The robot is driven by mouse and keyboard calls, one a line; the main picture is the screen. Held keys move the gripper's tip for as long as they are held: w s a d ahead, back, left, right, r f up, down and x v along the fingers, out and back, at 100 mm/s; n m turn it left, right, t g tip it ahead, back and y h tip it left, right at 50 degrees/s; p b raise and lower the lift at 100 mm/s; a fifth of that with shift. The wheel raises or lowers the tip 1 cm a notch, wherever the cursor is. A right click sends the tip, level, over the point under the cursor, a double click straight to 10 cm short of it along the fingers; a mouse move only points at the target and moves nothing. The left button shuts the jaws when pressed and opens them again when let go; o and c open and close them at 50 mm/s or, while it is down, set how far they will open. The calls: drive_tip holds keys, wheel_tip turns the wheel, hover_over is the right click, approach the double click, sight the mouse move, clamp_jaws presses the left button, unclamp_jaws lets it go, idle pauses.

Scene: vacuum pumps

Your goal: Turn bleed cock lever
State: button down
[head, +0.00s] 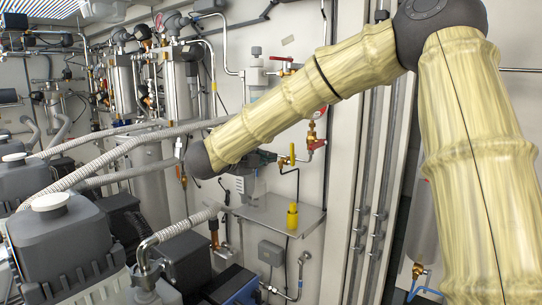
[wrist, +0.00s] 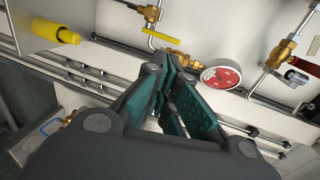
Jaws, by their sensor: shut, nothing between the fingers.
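The likely bleed cock lever is a small yellow lever (wrist: 160,35) on a thin pipe, below a brass fitting (wrist: 151,13) in the wrist view. It also shows as a short upright yellow bar in the head view (head: 292,154), right of my arm. My gripper (wrist: 176,70) is shut and empty. Its teal-padded fingers point towards the lever, with their tips just below it in the wrist picture. A gap shows between them, and I see no contact. In the head view my gripper is hard to make out among dark parts behind the arm.
A red-faced gauge (wrist: 221,75) sits close right of the fingers. A brass valve (wrist: 283,52) with a red handle (wrist: 307,65) is further right. A yellow cylinder (wrist: 56,32) is at the left; it stands on a metal shelf (head: 312,220) in the head view.

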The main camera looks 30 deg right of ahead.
sight(291, 154)
drive_tip(key=r+p+x, duration=0.1)
drive_tip(key=p+x, duration=0.4)
drive_tip(key=x, duration=0.7)
drive_tip(key=shift+d+p, duration=0.3)
drive_tip(key=shift+p, duration=0.1)
drive_tip(key=shift+w+f, duration=0.1)
drive_tip(key=shift+w, duration=0.1)
